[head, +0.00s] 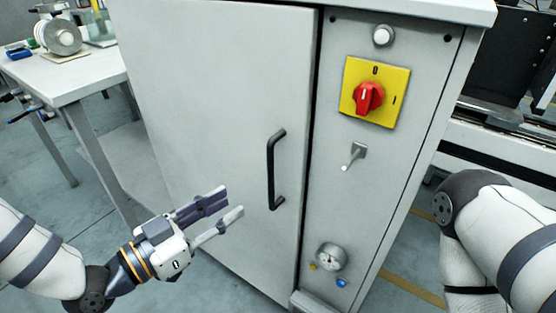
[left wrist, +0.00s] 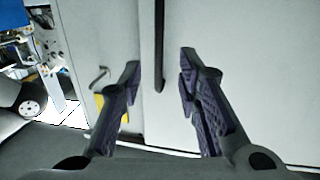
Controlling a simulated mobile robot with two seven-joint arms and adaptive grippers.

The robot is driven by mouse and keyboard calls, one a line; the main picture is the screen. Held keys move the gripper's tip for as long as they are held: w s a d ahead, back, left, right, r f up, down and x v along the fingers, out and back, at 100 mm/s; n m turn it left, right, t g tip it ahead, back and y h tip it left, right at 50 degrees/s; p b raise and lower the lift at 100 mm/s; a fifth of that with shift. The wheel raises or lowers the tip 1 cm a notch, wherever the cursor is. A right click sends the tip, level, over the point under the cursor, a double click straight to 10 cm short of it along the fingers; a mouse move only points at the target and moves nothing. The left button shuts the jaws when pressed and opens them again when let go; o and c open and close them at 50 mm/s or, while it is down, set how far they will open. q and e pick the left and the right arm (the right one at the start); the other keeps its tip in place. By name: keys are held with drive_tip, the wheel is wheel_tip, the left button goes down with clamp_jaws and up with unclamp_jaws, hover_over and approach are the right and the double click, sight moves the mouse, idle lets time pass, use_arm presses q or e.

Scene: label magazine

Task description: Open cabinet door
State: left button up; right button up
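The cabinet door (head: 215,90) is a grey panel that looks shut, with a dark seam along its right edge. Its black upright bar handle (head: 271,170) is near that edge. My left gripper (head: 234,201) is open and empty, to the left of the handle's lower part and apart from it. In the left wrist view the handle (left wrist: 159,45) shows between the two spread fingers (left wrist: 160,72), ahead of them. My right arm shows at the right of the head view, but its gripper is out of frame.
A white table (head: 88,75) stands at the left. Open floor lies between table and cabinet.

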use_arm(q)
drive_tip(key=x, duration=0.4)
drive_tip(key=r+x, duration=0.1)
drive_tip(key=x, duration=0.7)
drive_tip(key=shift+r+b, duration=0.25)
drive_tip(key=shift+b, duration=0.05)
drive_tip(key=shift+s, duration=0.1)
clamp_jaws()
